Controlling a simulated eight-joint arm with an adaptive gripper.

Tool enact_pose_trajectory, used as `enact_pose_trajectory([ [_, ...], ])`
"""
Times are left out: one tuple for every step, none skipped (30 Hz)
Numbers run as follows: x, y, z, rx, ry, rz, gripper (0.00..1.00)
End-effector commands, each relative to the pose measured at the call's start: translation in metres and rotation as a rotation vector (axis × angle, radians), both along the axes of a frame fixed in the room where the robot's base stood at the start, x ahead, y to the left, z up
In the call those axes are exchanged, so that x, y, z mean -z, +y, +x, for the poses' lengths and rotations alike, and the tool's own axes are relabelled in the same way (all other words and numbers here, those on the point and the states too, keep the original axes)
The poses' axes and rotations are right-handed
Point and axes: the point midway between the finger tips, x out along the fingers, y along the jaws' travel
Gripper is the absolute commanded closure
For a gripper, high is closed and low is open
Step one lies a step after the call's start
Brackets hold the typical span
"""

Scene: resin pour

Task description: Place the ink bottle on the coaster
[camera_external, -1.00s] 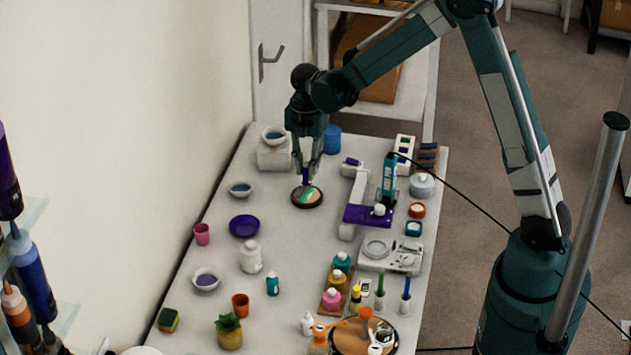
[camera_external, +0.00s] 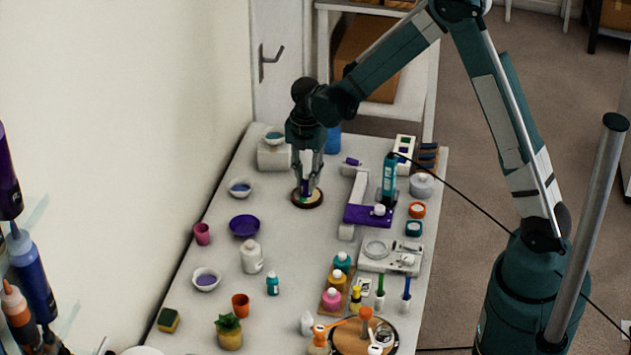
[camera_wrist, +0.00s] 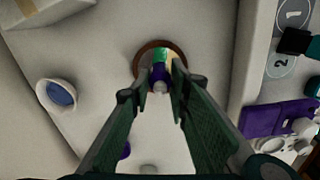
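The small ink bottle (camera_wrist: 159,72) is purple with a pale cap. It stands upright between the fingertips of my gripper (camera_wrist: 160,78), which look shut on it. In the external view the gripper (camera_external: 307,181) points straight down and the bottle (camera_external: 306,187) shows as a purple patch between the fingers. The round coaster (camera_external: 318,201) has a dark brown rim and a green and yellow middle. It lies directly under the bottle, and its rim also shows in the wrist view (camera_wrist: 140,58). The bottle's base is at or just over the coaster; contact is hidden.
A small bowl (camera_external: 240,188) and a purple dish (camera_external: 244,226) lie to the left. A white box (camera_external: 273,155) stands behind. The table just in front of the coaster is clear.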

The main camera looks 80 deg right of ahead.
Motion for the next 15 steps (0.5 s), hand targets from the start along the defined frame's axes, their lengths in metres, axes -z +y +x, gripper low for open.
enact_pose_trajectory([
  [-0.0001,0.0000,0.0000,0.000,0.000,0.000,0.74],
  [-0.0002,0.0000,0.0000,0.000,0.000,0.000,0.70],
  [-0.0003,0.0000,0.0000,0.000,0.000,0.000,0.67],
  [-0.0004,0.0000,0.0000,0.000,0.000,0.000,0.67],
  [-0.0004,0.0000,0.0000,0.000,0.000,0.000,0.67],
  [-0.0004,0.0000,0.0000,0.000,0.000,0.000,0.67],
  [-0.0004,0.0000,0.0000,0.000,0.000,0.000,0.67],
  [-0.0004,0.0000,0.0000,0.000,0.000,0.000,0.67],
  [-0.0004,0.0000,0.0000,0.000,0.000,0.000,0.67],
  [-0.0004,0.0000,0.0000,0.000,0.000,0.000,0.67],
  [-0.0004,0.0000,0.0000,0.000,0.000,0.000,0.67],
  [-0.0006,0.0000,0.0000,0.000,0.000,0.000,0.67],
  [-0.0008,0.0000,0.0000,0.000,0.000,0.000,0.67],
  [-0.0010,0.0000,0.0000,0.000,0.000,0.000,0.67],
  [-0.0016,0.0000,0.0000,0.000,0.000,0.000,0.67],
])
